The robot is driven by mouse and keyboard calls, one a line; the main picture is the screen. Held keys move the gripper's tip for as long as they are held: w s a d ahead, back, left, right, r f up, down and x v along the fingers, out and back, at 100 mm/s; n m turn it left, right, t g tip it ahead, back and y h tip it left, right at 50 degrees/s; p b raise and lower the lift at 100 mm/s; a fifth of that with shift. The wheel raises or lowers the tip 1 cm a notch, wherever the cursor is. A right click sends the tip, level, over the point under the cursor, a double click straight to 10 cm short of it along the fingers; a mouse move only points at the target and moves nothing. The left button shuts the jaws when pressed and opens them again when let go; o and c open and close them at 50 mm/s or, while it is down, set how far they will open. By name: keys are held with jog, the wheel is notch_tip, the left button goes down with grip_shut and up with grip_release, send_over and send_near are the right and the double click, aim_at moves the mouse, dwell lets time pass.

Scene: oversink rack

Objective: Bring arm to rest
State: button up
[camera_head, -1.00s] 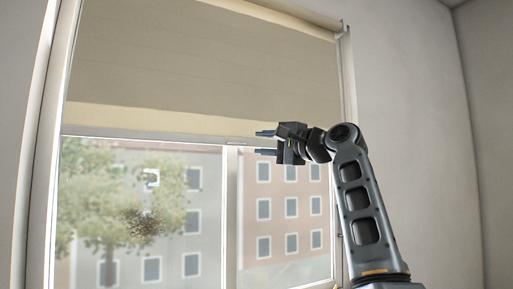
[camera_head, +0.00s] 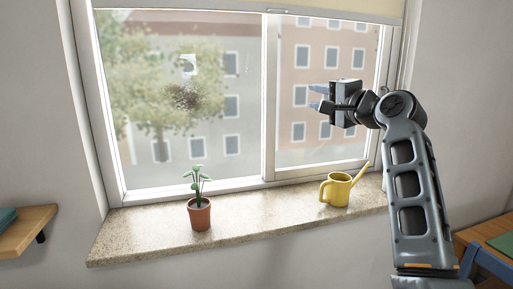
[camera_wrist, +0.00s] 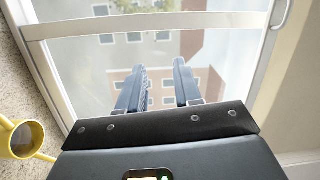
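My gripper (camera_head: 317,97) is in front of the right part of the window, above the sill, in the head view. In the wrist view my gripper (camera_wrist: 158,88) shows two blue-grey fingers apart with nothing between them, only the window behind. My arm rises on the right side of the head view, bent at the elbow, with the gripper pointing left.
A yellow watering can (camera_head: 338,189) stands on the stone windowsill (camera_head: 265,213) below my gripper. A potted plant (camera_head: 199,213) stands further left. A wooden shelf (camera_head: 22,232) is at the left wall, and a wooden table (camera_head: 478,237) at the right. The window (camera_head: 225,110) is close behind.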

jog(key=s+d+f+h, duration=0.1)
jog(key=s+f, duration=0.1)
jog(key=f, duration=0.6)
jog(key=s+d+f+h, duration=0.1)
jog(key=s+f, duration=0.2)
jog(key=f, duration=0.4)
jog(key=s+d+f+n+h, duration=0.1)
jog(key=s+d+f+h, duration=0.1)
jog(key=s+f, duration=0.85)
jog(key=s+d+f+n+h, duration=0.1)
jog(key=s+d+f+h, duration=0.1)
jog(key=s+f, duration=0.85)
jog(key=s+d+f+n+g+h, duration=0.1)
jog(key=s+f+n, duration=0.1)
jog(key=s, duration=0.8)
jog(key=s+f+n+h, duration=0.1)
jog(key=s+f+n, duration=0.15)
jog(key=s, duration=0.85)
jog(key=s+r+n, duration=0.2)
jog(key=s+r, duration=0.2)
jog(key=s, duration=0.5)
jog(key=s+r+n, duration=0.2)
jog(key=s+r, duration=0.2)
jog(key=s, duration=0.5)
jog(key=shift+s+a+r+g, duration=0.25)
jog(key=shift+s+a+g, duration=0.05)
jog(key=shift+a, duration=0.15)
